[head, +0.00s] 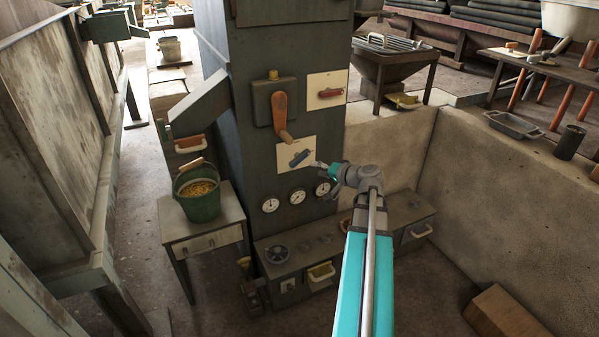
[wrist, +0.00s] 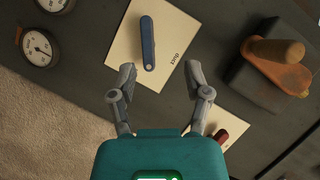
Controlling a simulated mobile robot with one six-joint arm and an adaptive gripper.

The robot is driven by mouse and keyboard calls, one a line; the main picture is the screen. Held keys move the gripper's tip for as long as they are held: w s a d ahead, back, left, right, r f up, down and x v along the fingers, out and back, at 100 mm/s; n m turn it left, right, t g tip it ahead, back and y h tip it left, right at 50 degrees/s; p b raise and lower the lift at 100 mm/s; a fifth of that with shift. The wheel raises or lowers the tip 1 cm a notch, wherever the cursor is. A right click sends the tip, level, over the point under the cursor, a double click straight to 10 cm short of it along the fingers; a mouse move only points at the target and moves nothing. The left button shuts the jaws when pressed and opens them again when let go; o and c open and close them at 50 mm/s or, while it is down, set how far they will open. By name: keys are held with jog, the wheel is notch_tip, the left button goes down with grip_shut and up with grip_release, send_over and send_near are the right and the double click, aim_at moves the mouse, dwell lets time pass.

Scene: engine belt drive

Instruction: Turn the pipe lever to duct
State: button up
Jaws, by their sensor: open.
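A blue lever (head: 300,158) is mounted on a lower cream plate (head: 287,148) on the dark cabinet. In the wrist view the blue lever (wrist: 147,43) lies beyond and between my fingertips, with small words on its plate that are hard to read. My gripper (head: 322,166) is open and empty just right of the blue lever in the head view. In the wrist view my gripper (wrist: 160,68) has both fingers spread, and no contact with the lever shows. Which lever is the pipe lever cannot be read for sure.
A red lever (head: 330,92) on another cream plate sits above. An orange handle (head: 279,110) juts out from a box on the cabinet. Dial gauges (head: 296,196) are below the blue lever. A green bucket (head: 198,194) stands on a side table at left.

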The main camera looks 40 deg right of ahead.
aim_at(301, 160)
jog(key=d, duration=0.1)
jog(key=s+d, duration=0.1)
jog(key=d+h, duration=0.1)
jog(key=shift+s+f+m+t+b, duration=0.25)
jog(key=shift+f+m+t+b, duration=0.05)
jog(key=shift+f+t+b, duration=0.1)
jog(key=shift+w, duration=0.1)
jog(key=b+x, duration=0.2)
jog(key=x, duration=1.1)
jog(key=shift+w+b, duration=0.3)
jog(key=shift+b, duration=0.1)
grip_shut()
